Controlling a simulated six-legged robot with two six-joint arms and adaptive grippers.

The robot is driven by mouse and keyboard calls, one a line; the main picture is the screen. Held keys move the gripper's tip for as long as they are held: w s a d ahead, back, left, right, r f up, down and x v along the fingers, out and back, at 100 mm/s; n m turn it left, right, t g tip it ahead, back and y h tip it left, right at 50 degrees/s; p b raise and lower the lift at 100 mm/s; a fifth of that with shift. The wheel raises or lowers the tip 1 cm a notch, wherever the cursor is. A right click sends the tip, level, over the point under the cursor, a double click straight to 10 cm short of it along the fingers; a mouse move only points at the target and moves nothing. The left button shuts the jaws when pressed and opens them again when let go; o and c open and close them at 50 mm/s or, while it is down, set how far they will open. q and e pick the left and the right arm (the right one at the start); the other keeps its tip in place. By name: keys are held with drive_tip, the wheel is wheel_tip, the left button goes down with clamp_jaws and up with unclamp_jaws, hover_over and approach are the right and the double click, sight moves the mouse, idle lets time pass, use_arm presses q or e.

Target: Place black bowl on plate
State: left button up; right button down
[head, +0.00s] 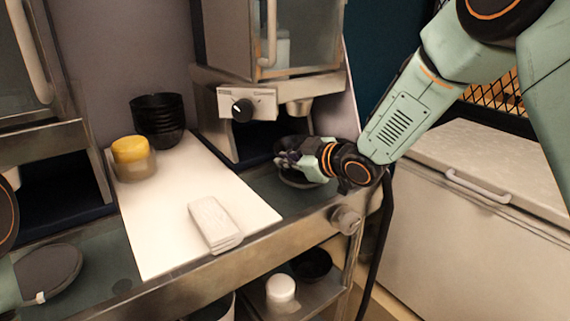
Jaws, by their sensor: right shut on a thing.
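My right gripper (290,160) reaches in from the right to the counter under the middle machine. It is shut on a black bowl (288,143), which shows only in part behind the fingers. A dark round plate (300,182) lies on the counter just below the gripper, partly covered by it. I cannot tell whether the bowl touches the plate. A stack of black bowls (158,118) stands at the back of the white board.
The white board (180,190) carries a yellow-lidded jar (133,158) and a pale block (214,223). A dark disc (48,270) lies on the left counter. A white chest (470,220) stands at right. A shelf below holds a white-lidded jar (281,290).

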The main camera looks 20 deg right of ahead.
drive_tip(key=shift+w+d, duration=0.1)
drive_tip(key=shift+w, duration=0.05)
drive_tip(key=c, duration=1.9)
unclamp_jaws()
drive_tip(key=shift+d, duration=0.2)
drive_tip(key=o, duration=0.3)
drive_tip(key=shift+s+d+r, duration=0.1)
drive_tip(key=shift+s+r, duration=0.25)
drive_tip(key=shift+s, duration=0.35)
drive_tip(key=shift+o, duration=0.6)
drive_tip(key=shift+w+a+f, duration=0.1)
drive_tip(key=shift+w+a, duration=0.1)
drive_tip(key=shift+a, duration=0.1)
drive_tip(key=shift+w+f, duration=0.25)
drive_tip(key=shift+w, duration=0.1)
drive_tip(key=shift+s+d+r, duration=0.1)
drive_tip(key=shift+s+d, duration=0.1)
drive_tip(key=shift+d, duration=0.1)
use_arm(q)
drive_tip(key=shift+s+d+r+p, duration=0.1)
drive_tip(key=shift+s+r+p, duration=0.1)
drive_tip(key=shift+r+p, duration=0.2)
use_arm(e)
drive_tip(key=v, duration=1.2)
drive_tip(key=shift+a, duration=0.25)
use_arm(q)
drive_tip(key=shift+w, duration=0.1)
drive_tip(key=shift+d, duration=0.1)
use_arm(e)
drive_tip(key=shift+d, duration=0.1)
